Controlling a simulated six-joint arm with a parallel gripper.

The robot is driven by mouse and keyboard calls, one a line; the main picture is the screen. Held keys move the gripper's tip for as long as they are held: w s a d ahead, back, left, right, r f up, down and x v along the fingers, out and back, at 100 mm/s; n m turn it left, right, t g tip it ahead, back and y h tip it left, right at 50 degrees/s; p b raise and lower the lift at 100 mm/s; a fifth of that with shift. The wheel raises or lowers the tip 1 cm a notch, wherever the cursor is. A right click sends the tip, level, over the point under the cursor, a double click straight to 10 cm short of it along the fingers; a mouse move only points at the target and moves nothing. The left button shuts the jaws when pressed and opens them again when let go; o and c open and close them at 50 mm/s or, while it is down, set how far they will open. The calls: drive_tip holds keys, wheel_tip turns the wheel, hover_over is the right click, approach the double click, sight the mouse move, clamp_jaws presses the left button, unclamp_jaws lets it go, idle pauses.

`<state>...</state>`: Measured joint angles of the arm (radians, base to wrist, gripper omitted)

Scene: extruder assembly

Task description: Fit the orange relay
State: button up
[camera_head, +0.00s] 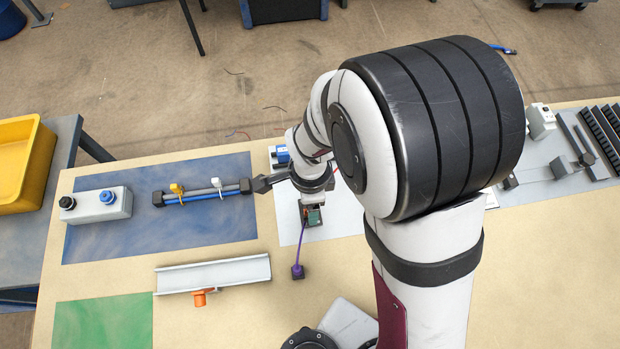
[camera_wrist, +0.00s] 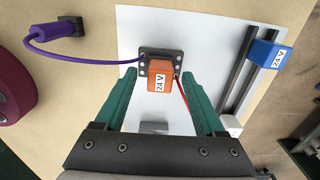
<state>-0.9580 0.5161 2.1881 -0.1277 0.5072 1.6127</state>
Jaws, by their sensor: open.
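The orange relay (camera_wrist: 159,77), marked 24 V, is at the dark socket (camera_wrist: 161,54) in the wrist view and covers part of it. I cannot tell how deep it sits. My gripper (camera_wrist: 159,74) is open, with a green finger on each side of the relay and a visible gap to both. In the head view my gripper (camera_head: 313,216) is over the white sheet, and my wrist hides most of the relay and socket.
A blue 24 V relay (camera_wrist: 266,53) stands on a dark rail right of the socket. A purple cable (camera_wrist: 85,57) runs left from the socket to a plug (camera_head: 298,271); a red wire (camera_wrist: 182,95) passes close to the right finger. A white channel (camera_head: 215,274) lies left.

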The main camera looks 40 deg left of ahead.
wheel_tip(320, 180, up, 15)
drive_tip(key=w+d+r+n, duration=0.1)
drive_tip(key=w+d+r, duration=0.15)
drive_tip(key=d, duration=0.95)
drive_tip(key=s+d+n+y, duration=0.1)
drive_tip(key=s+d+n, duration=0.1)
drive_tip(key=s+d, duration=0.6)
drive_tip(key=d, duration=0.2)
drive_tip(key=shift+d+r+y, duration=0.15)
drive_tip(key=shift+d+y, duration=0.25)
